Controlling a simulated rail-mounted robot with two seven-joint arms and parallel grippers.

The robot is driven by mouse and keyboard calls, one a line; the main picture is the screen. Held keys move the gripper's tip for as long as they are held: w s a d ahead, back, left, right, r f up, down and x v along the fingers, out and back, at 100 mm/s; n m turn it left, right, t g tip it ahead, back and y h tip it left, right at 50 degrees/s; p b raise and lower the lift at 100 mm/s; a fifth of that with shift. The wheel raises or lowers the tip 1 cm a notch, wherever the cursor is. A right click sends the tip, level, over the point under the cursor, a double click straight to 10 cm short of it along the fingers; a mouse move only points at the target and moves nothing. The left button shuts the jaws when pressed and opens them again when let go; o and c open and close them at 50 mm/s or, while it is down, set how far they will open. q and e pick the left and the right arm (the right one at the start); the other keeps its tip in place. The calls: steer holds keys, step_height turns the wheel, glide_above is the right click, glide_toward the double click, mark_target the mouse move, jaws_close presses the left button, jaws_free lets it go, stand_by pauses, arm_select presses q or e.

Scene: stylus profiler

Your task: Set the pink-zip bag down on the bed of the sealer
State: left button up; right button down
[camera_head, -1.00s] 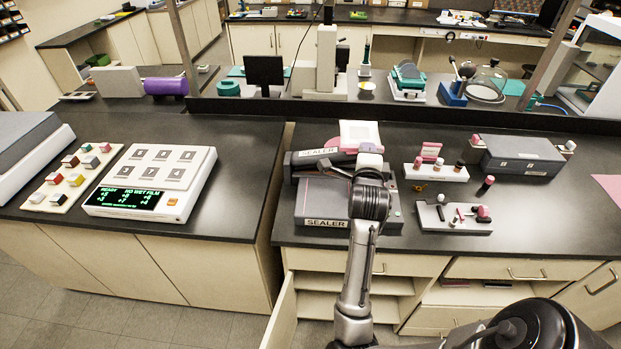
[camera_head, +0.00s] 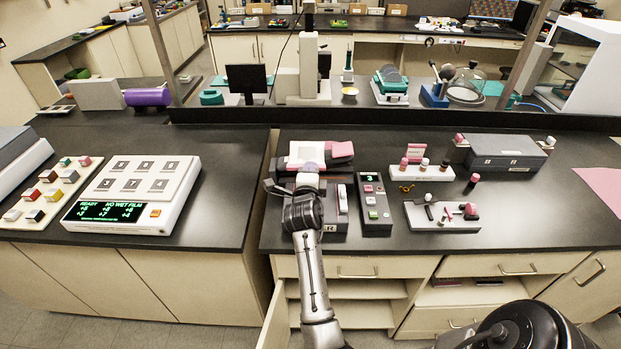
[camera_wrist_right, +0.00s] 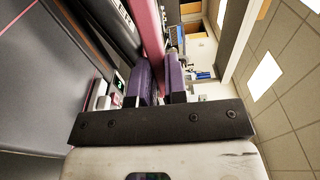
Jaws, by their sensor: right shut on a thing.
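The pink-zip bag (camera_head: 307,152), pale with a pink border, is over the back left of the sealer in the head view. My right gripper (camera_head: 309,171) is shut on its near edge. In the right wrist view, the purple fingers (camera_wrist_right: 161,78) close around a pink strip of the bag (camera_wrist_right: 150,32). The grey sealer (camera_head: 329,222) is partly hidden behind my right arm and the bag; its lettering shows only in part. I cannot tell whether the bag touches the bed. My left gripper is not in view.
A dark panel with a green display (camera_head: 375,203) stands at the sealer's right. Further right are a white rack of bottles (camera_head: 421,174), a grey tray of small tools (camera_head: 430,222) and a grey case (camera_head: 506,153). A white wet-film unit (camera_head: 178,205) is on the left bench.

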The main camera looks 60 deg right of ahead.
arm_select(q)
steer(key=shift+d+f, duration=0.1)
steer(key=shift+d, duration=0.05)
arm_select(e)
step_height(320, 180, down, 2)
steer(key=shift+f, duration=0.1)
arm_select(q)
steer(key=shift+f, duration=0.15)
arm_select(e)
steer(key=shift+f, duration=0.1)
arm_select(q)
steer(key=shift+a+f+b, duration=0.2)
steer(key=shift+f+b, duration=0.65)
steer(key=shift+b, duration=0.2)
arm_select(e)
steer(key=shift+f, duration=0.55)
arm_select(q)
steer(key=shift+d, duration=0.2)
arm_select(e)
steer(key=c, duration=1.1)
jaws_free()
steer(key=shift+c, duration=0.2)
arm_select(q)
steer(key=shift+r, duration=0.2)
arm_select(e)
steer(key=shift+r, duration=0.15)
